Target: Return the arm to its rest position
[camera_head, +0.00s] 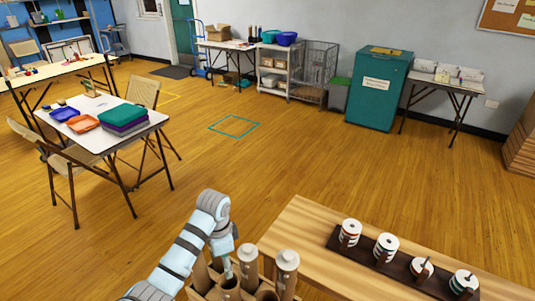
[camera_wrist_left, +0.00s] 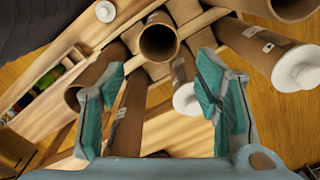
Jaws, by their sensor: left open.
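My left arm (camera_head: 190,245) reaches in from the lower left and bends downward at the wrist. My left gripper (camera_head: 228,268) points down over a wooden divided crate (camera_head: 193,292) of cardboard tubes. In the left wrist view my left gripper (camera_wrist_left: 163,100) has its two teal fingers spread apart, with nothing held between them. An open-ended tube (camera_wrist_left: 160,42) shows just beyond the fingertips. I cannot tell whether a finger touches a tube. My right gripper is not in view.
Tubes with white caps (camera_head: 287,268) stand close beside the gripper. A wooden table (camera_head: 300,228) at right bears a dark rack (camera_head: 399,283) with several white spools. A white table (camera_head: 92,140) with trays and folding chairs stands at left. Open floor (camera_head: 270,165) lies beyond.

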